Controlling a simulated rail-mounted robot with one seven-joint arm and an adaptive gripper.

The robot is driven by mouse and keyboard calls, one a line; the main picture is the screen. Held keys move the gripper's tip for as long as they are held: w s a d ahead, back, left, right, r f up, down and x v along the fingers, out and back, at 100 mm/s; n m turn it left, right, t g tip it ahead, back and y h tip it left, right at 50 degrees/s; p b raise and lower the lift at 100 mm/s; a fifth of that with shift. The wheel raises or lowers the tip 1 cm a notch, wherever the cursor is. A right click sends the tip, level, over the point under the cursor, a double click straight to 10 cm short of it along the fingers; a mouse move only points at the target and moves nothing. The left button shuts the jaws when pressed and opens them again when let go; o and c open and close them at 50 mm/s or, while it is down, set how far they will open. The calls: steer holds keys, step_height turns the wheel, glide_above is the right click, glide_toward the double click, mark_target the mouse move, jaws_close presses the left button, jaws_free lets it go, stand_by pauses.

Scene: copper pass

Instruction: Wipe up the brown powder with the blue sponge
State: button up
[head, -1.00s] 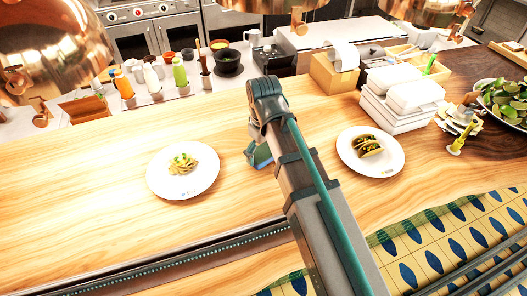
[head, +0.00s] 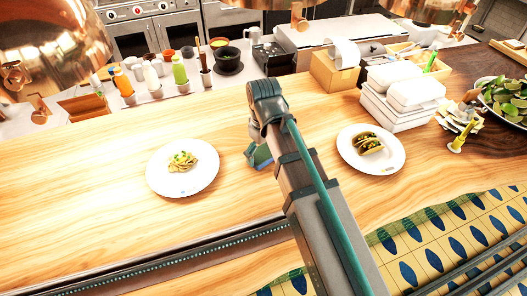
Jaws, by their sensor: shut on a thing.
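My gripper (head: 252,153) is low over the wooden counter (head: 110,150), between the two white plates, and partly hidden behind my own arm. It is shut on a small blue piece, which I take to be the blue sponge (head: 263,158); only a little of it shows beside the arm. Whether the sponge touches the wood cannot be told. No brown powder can be made out; the arm covers part of the counter.
A plate with a pasta-like dish (head: 160,181) lies left of my gripper, and a plate with tacos (head: 396,160) lies right. Bottles (head: 180,73) stand at the back. The left counter is clear.

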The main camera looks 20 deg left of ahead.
steer(key=shift+f, duration=0.35)
steer(key=shift+d, duration=0.15)
steer(key=shift+w+d+r+p, duration=0.1)
steer(key=shift+w+d+p, duration=0.15)
steer(key=shift+w+d, duration=0.3)
steer(key=shift+w+d+p, duration=0.2)
steer(key=shift+w+d, duration=0.15)
steer(key=shift+d, duration=0.3)
steer(key=shift+w+d+f+p, duration=0.15)
steer(key=shift+w+d, duration=0.25)
steer(key=shift+d, duration=0.2)
steer(key=shift+w+d+p, duration=0.1)
steer(key=shift+w+d, duration=0.3)
steer(key=shift+d, duration=0.25)
steer(key=shift+w+d+f+p, duration=0.15)
steer(key=shift+w+d, duration=0.25)
steer(key=shift+d, duration=0.2)
steer(key=shift+w+d+r+p, duration=0.15)
steer(key=shift+w+d+p, duration=0.15)
steer(key=shift+w+d, duration=0.4)
steer(key=shift+w+d+r+p, duration=0.1)
steer(key=shift+w+d+p, duration=0.25)
steer(key=shift+d, duration=0.55)
